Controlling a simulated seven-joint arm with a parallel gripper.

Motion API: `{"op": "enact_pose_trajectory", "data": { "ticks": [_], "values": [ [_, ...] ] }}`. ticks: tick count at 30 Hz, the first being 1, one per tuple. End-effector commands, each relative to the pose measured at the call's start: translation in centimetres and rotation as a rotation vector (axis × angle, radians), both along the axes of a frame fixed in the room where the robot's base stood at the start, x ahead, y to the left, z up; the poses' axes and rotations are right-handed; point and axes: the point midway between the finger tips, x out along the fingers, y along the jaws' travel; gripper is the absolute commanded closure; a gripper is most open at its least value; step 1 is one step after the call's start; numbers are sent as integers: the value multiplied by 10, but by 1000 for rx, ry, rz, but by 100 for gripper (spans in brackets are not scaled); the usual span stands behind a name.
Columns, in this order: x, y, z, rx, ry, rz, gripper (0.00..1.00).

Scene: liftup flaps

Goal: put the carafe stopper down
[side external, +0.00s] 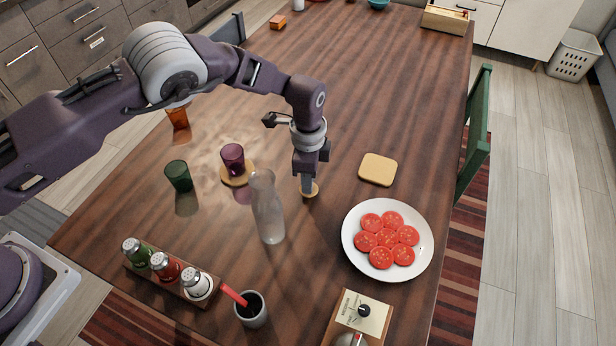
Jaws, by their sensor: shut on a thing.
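The clear glass carafe (267,210) stands upright near the middle of the table, its mouth open at the top. My gripper (307,184) points down just to the right of the carafe, apart from it. It is shut on the carafe stopper (310,194), a small tan, cork-coloured piece, partly hidden by the fingers. The stopper is low over the table; I cannot tell whether it touches the wood.
An empty tan coaster (378,169) lies to the right of my gripper. A white plate (352,250) of tomato slices is at the lower right. A purple glass (232,158) stands on another coaster; a green glass (179,176) is further left. Bare wood surrounds the gripper's right side.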

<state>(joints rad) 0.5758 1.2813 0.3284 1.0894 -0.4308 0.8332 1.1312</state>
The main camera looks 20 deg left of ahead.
Motion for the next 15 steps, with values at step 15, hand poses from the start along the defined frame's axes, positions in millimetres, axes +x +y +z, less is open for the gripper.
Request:
{"op": "enact_pose_trajectory", "data": {
  "ticks": [15],
  "values": [
    [1, 0, 7, -1, -2, 1, 60]
  ]
}}
